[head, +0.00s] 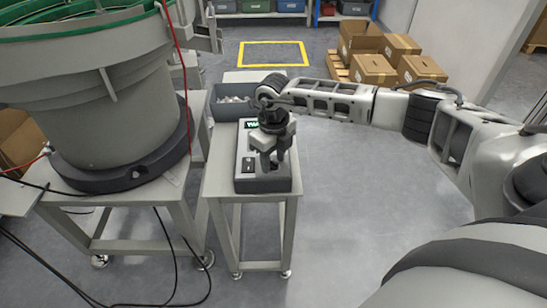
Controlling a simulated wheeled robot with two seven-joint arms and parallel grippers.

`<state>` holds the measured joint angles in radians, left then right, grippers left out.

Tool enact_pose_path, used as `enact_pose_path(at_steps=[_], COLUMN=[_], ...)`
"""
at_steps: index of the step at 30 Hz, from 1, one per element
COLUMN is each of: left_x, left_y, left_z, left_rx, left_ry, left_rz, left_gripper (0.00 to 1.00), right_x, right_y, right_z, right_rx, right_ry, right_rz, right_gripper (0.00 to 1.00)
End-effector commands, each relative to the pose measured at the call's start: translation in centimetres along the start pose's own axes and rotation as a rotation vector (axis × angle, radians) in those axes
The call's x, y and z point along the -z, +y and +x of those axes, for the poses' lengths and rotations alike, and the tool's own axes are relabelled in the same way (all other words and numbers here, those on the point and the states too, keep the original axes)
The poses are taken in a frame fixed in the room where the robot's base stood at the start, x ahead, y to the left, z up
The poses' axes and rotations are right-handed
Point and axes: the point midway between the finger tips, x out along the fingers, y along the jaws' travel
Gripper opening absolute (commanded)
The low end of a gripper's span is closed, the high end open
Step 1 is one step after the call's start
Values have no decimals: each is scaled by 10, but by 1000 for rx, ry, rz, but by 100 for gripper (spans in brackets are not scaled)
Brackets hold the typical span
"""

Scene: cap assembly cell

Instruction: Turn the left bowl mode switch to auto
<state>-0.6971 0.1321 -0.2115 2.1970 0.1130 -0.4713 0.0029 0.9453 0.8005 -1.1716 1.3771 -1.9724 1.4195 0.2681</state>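The control box (246,166), grey with a dark front edge, stands on a small table. It has a lit green display (251,124) at its far end and a black rocker-like part (248,165) near its front left. My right gripper (273,166) points down over the right part of the box, its fingertips close to the top face. The fingers hide what lies under them, so I cannot make out the mode switch or its setting. Whether they are closed on anything is unclear. A large grey bowl feeder (120,110) with a green inside stands at left. My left gripper is out of view.
The small table (217,187) has a narrow bare strip left of the box. A grey bin (233,108) with small pale parts sits behind it. Cardboard boxes (373,68) are stacked at the back right. Black cables (170,260) hang below the feeder. Floor right of the table is clear.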

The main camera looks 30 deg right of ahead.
Motion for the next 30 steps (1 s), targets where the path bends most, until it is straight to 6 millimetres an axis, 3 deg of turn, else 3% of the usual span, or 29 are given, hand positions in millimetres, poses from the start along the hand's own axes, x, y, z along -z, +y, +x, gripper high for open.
enact_pose_path(at_steps=[9,14,30], left_x=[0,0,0], left_y=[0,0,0], left_z=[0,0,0], left_rx=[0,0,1], left_ry=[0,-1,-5], left_rz=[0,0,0], left_gripper=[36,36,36], right_x=[0,0,0], right_y=[0,0,0], right_z=[0,-15,-135], right_rx=[0,0,2], right_ry=[1,-2,-4], right_rz=[1,2,1], right_gripper=[47,47,47])
